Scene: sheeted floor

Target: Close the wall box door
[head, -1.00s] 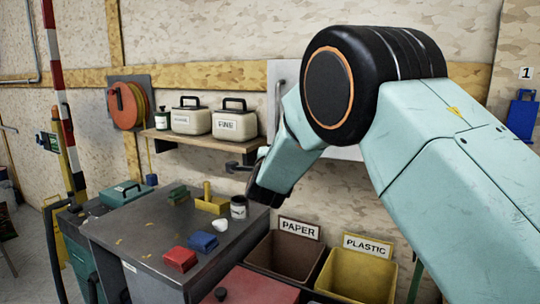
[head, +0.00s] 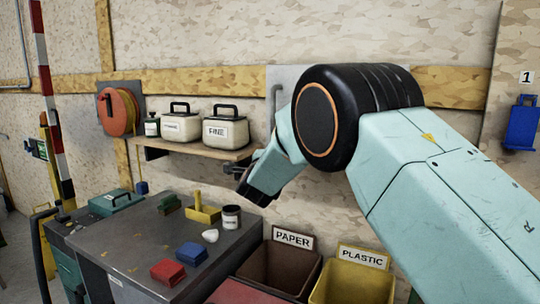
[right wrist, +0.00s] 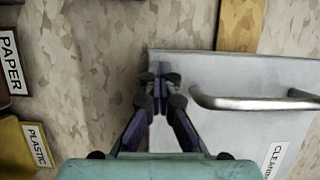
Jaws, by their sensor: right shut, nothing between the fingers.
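The wall box door (head: 283,82) is a pale grey panel with a bar handle, mostly hidden behind my right arm in the head view. In the right wrist view the door (right wrist: 225,125) shows its metal handle (right wrist: 255,101) and a partly cut-off label. My right gripper (head: 238,180) is shut and empty, left of the door in the head view. In the wrist view the right gripper's fingertips (right wrist: 160,76) overlap the panel near its edge, beside the handle. I cannot tell whether they touch it or how far the door stands open. My left gripper is not in view.
A wooden shelf (head: 196,150) with two labelled boxes is left of my gripper. Below is a grey cabinet (head: 110,240) with small coloured items and a can (head: 231,217). Paper (head: 270,272) and plastic (head: 350,285) bins stand under my arm.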

